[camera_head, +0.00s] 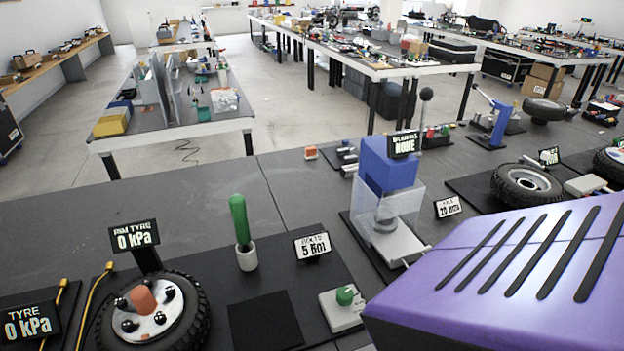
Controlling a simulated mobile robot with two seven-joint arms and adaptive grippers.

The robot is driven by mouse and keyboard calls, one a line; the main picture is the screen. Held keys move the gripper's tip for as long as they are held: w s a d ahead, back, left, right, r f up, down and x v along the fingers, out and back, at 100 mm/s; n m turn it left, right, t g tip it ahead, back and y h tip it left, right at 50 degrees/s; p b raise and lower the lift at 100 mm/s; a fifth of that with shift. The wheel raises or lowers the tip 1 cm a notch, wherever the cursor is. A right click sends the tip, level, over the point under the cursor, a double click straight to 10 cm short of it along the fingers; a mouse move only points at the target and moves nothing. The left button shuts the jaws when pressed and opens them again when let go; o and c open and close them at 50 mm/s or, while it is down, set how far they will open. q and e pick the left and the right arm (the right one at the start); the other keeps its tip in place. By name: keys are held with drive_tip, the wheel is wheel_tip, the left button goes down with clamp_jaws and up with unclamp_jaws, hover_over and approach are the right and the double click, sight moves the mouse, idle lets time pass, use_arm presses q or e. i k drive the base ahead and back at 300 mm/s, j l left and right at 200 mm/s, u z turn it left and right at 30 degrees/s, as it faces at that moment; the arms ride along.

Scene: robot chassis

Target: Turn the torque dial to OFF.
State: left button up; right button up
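A green round dial (345,295) sits on a small white box (342,312) on the dark bench, near the bottom middle of the head view. It is the likely torque dial; any mark or OFF label on it is too small to read. A black sign (312,246) behind it reads 5 Nm. A green-handled tool (240,221) stands upright in a white holder (246,257) to the left. Neither of my grippers is in view.
A wheel (187,309) lies at bottom left beside a 0 kPa sign (134,236). A blue device with a clear guard (389,165) stands right of the dial. A purple slotted body, possibly mine, covers the bottom right. Bare bench (200,196) lies behind the green-handled tool.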

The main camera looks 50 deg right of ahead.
sight(344, 295)
drive_tip(key=z, duration=1.2)
